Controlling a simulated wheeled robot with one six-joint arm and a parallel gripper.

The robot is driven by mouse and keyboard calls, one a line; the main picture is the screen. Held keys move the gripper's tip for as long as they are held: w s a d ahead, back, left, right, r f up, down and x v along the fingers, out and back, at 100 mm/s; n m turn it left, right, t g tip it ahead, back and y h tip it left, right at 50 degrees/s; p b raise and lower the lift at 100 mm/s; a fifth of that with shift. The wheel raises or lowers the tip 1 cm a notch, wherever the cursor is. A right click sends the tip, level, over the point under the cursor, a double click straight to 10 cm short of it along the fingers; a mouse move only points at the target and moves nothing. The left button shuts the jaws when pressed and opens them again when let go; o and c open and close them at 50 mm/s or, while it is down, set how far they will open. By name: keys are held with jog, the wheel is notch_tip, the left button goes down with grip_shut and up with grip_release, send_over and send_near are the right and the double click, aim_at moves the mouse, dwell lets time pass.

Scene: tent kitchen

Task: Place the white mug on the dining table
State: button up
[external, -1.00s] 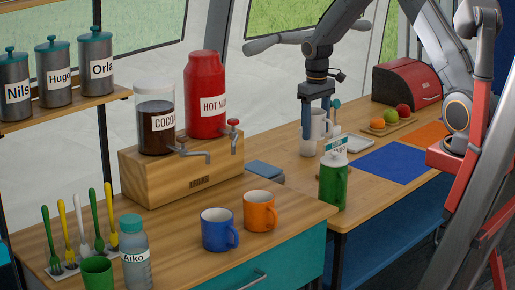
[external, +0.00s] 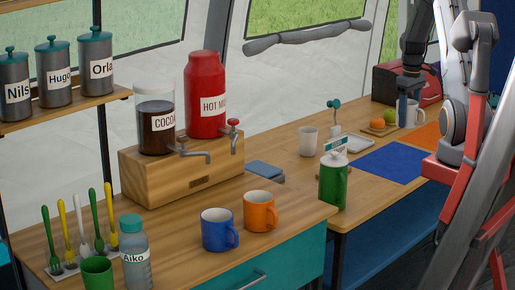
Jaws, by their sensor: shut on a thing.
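The white mug (external: 413,117) is at the back right of the external view, with its handle towards the right. My gripper (external: 405,112) points down and is shut on the mug. One finger shows at the mug's left side and hides part of it. The mug is over or on the far part of the wooden table (external: 300,172), beside the fruit board and close to the orange mat (external: 427,136). I cannot tell whether its base touches the table.
A white cup (external: 308,141) and a green canister (external: 333,182) stand further left. Blue (external: 219,232) and orange (external: 259,212) mugs stand on the front counter.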

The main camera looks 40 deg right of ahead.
aim_at(407, 125)
jog(key=f+p, duration=0.1)
jog(key=f, duration=0.6)
jog(key=f+p, duration=0.1)
jog(key=f, duration=0.6)
jog(key=shift+w+a+f, duration=0.1)
jog(key=shift+a+f, duration=0.1)
jog(key=shift+f, duration=0.2)
jog(key=shift+f, duration=0.2)
jog(key=o, duration=1.1)
notch_tip(407, 125, up, 12)
jog(key=shift+f+b, duration=0.15)
jog(key=shift+b, duration=1.05)
jog(key=shift+a+r, duration=0.1)
jog(key=shift+r, duration=0.3)
